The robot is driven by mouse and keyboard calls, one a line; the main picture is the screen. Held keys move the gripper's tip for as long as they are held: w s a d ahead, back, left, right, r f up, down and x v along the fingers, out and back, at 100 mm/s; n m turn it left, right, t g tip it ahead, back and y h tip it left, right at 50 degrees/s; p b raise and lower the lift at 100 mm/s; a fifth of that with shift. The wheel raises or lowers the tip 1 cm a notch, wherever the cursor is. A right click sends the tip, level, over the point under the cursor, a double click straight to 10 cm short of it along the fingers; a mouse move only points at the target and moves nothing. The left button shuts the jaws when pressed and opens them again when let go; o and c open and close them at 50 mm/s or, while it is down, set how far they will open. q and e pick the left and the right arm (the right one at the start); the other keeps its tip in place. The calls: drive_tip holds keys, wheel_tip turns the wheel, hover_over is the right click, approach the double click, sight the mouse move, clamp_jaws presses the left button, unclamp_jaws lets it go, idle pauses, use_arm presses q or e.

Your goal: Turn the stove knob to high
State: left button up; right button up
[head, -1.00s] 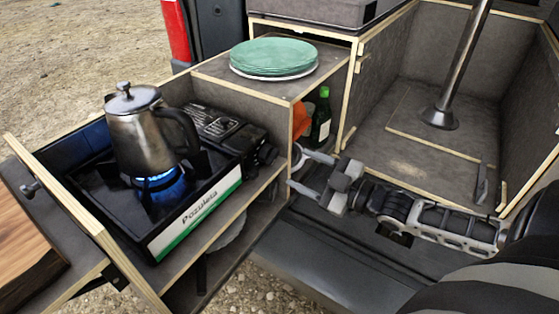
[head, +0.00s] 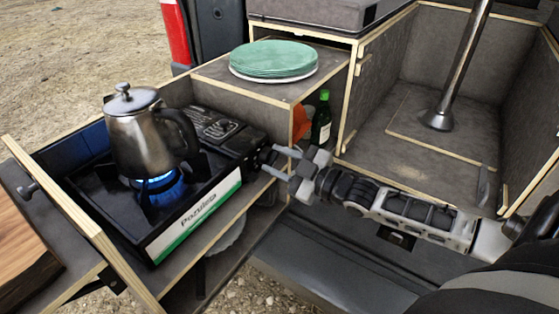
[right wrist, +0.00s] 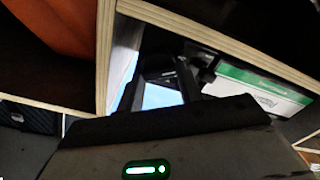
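The black camping stove (head: 215,180) with a green and white label stands on the left shelf. Its blue burner flame (head: 158,185) is lit under a steel kettle (head: 140,135). The dark stove knob (head: 264,155) is at the stove's right end; it also shows in the right wrist view (right wrist: 158,67). My right gripper (head: 271,159) comes in from the right with its fingers apart, at the knob. In the right wrist view, the knob lies between or just beyond the fingertips; contact cannot be told. My left gripper is not in view.
A wooden box with green plates (head: 274,57) on top stands behind the gripper. A green bottle (head: 321,118) and an orange item (head: 301,121) are inside it. Wooden shelf edges run close to the gripper. The bin (head: 420,150) to the right is mostly empty.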

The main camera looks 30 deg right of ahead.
drive_tip(key=shift+r+m+p, duration=0.2)
drive_tip(key=shift+m+p, duration=0.3)
drive_tip(key=shift+p, duration=0.1)
drive_tip(key=shift+c, duration=0.4)
drive_tip(key=shift+r+m+p, duration=0.1)
drive_tip(key=shift+m+p, duration=0.45)
drive_tip(key=shift+m, duration=0.05)
drive_tip(key=shift+m+p, duration=0.35)
drive_tip(key=shift+m, duration=0.35)
drive_tip(key=shift+d+f+m, duration=0.1)
drive_tip(key=shift+f+m, duration=0.2)
drive_tip(key=shift+m, duration=0.6)
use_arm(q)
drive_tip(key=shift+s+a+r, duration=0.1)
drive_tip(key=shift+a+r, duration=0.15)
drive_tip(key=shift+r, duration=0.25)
use_arm(e)
drive_tip(key=o, duration=1)
